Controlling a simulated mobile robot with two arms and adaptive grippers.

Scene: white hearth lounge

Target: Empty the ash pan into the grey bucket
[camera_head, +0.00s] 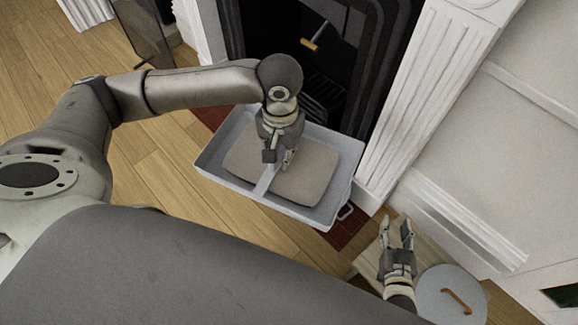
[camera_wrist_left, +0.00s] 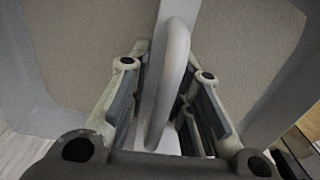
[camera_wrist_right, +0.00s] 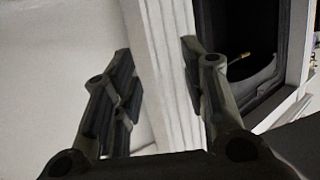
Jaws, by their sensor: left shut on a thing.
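The ash pan (camera_head: 217,157) is a pale grey tray over the dark red hearth strip, in front of the fireplace. A flat grey-brown layer of ash (camera_head: 312,172) lies in it, and a pale strip (camera_head: 264,185) crosses its middle. My left gripper (camera_head: 278,160) is above the pan's middle, shut on its upright handle (camera_wrist_left: 172,85), which stands between the fingers. I cannot tell whether the pan touches the floor. My right gripper (camera_head: 398,235) is open and empty, right of the pan. I cannot make out an open grey bucket.
A round light grey lid-like disc (camera_head: 440,300) with a brown handle (camera_head: 456,298) lies at lower right, beside a pale wooden surface (camera_head: 372,262) under my right gripper. A white fluted pilaster (camera_head: 415,100) flanks the dark firebox (camera_head: 335,95). Wooden floor (camera_head: 165,165) is clear at left.

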